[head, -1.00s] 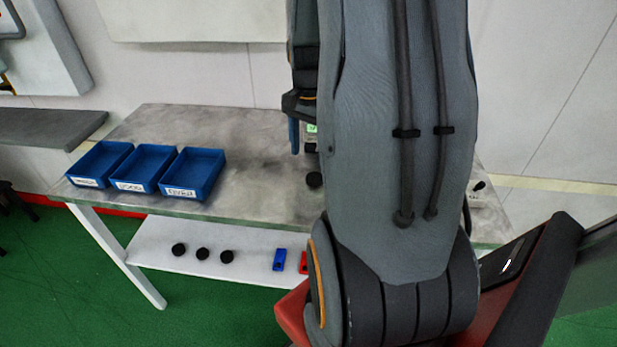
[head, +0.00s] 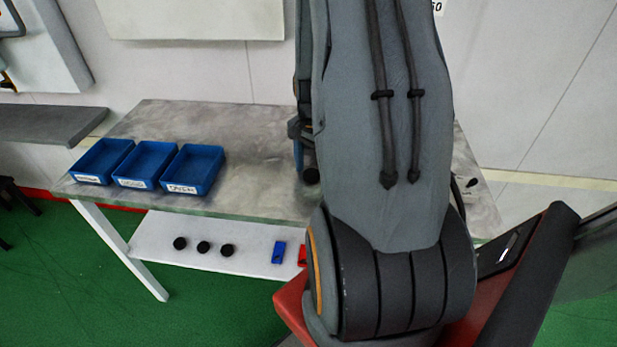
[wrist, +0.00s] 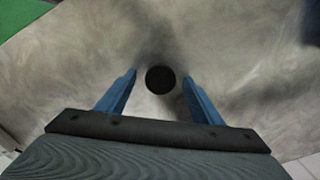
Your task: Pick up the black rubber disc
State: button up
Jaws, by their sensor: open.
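A black rubber disc (wrist: 160,79) lies on the grey tabletop, in the upper middle of the wrist view. My gripper (wrist: 159,76) is open, with its two blue fingers to the left and right of the disc and a gap on each side. From this overhead angle I cannot tell how far the fingertips are above the table. In the head view the disc (head: 311,176) shows just left of my arm, beside the blue finger. Most of my gripper is hidden behind my arm there.
Three blue bins (head: 190,190) with labels stand at the left of the table (head: 240,135). Three more black discs (head: 203,247) and a blue part (head: 279,252) lie on the white lower shelf (head: 160,252), with a red part partly hidden by my arm. The table between bins and gripper is clear.

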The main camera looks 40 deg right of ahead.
aim_at(312, 174)
jog(key=c, duration=1.1)
jog(key=shift+r, duration=0.1)
jog(key=shift+c, duration=0.2)
notch_tip(312, 174, up, 10)
jog(key=b, duration=0.2)
